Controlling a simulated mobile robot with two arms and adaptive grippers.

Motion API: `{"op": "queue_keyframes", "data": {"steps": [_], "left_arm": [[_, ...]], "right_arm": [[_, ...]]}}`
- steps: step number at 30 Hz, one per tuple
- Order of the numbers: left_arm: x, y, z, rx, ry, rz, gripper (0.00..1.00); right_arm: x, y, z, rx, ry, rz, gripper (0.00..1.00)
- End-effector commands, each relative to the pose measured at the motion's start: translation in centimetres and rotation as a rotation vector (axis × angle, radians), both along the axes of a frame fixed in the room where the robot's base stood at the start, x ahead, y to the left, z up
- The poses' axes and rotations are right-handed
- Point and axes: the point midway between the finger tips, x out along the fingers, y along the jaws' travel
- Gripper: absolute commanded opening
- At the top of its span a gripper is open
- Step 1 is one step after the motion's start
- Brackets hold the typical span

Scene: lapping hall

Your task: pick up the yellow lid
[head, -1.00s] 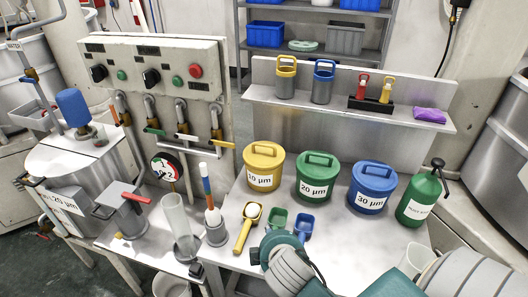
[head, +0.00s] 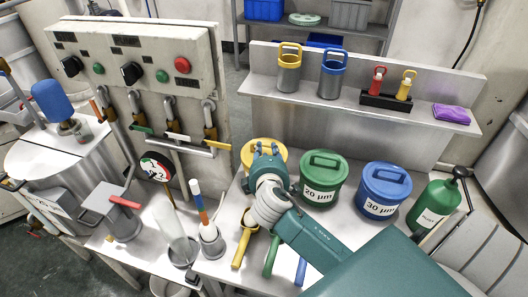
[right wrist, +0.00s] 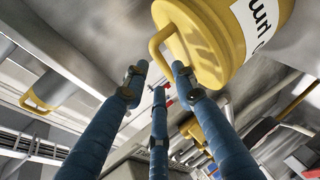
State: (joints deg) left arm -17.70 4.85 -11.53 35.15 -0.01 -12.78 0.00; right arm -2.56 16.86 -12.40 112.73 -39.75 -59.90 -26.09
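The yellow lid (head: 249,152) sits on the yellow container at the back of the bench, left of the green one. My right gripper (head: 264,149) is over it and hides its middle and handle in the head view. In the right wrist view the lid (right wrist: 183,32) and its loop handle are at the top. The spread blue fingers (right wrist: 158,78) of my right gripper are open, with the handle near the gap between their tips. I cannot tell whether they touch it. My left gripper is not in view.
Green (head: 321,179) and blue (head: 381,190) lidded containers stand right of the yellow one. A yellow scoop (head: 240,250) lies in front, partly near my arm. A green bottle (head: 437,205) is at right. A shelf (head: 350,100) with canisters runs behind.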

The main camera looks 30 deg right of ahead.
Motion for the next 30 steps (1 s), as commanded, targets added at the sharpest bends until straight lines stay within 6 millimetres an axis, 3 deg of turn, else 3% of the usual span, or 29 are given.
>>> {"op": "queue_keyframes", "data": {"steps": [5,13,22,23,27,30], "left_arm": [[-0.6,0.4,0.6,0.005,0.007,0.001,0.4],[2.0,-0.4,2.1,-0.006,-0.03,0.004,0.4],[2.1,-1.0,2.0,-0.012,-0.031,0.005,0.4],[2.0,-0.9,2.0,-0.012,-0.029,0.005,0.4],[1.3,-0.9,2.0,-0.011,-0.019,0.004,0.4],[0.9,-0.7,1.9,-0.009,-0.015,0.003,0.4]], "right_arm": [[1.2,-0.6,-0.2,0.0,0.0,-0.001,0.27],[4.4,-2.2,-1.3,0.001,0.001,-0.002,0.27],[4.8,-2.5,-1.7,0.002,0.0,-0.001,0.27],[4.8,-2.5,-1.7,0.002,0.0,-0.001,0.25],[4.8,-2.4,-1.7,0.002,0.0,-0.001,0.0],[4.8,-2.4,-1.7,0.002,0.0,-0.001,0.0]]}}
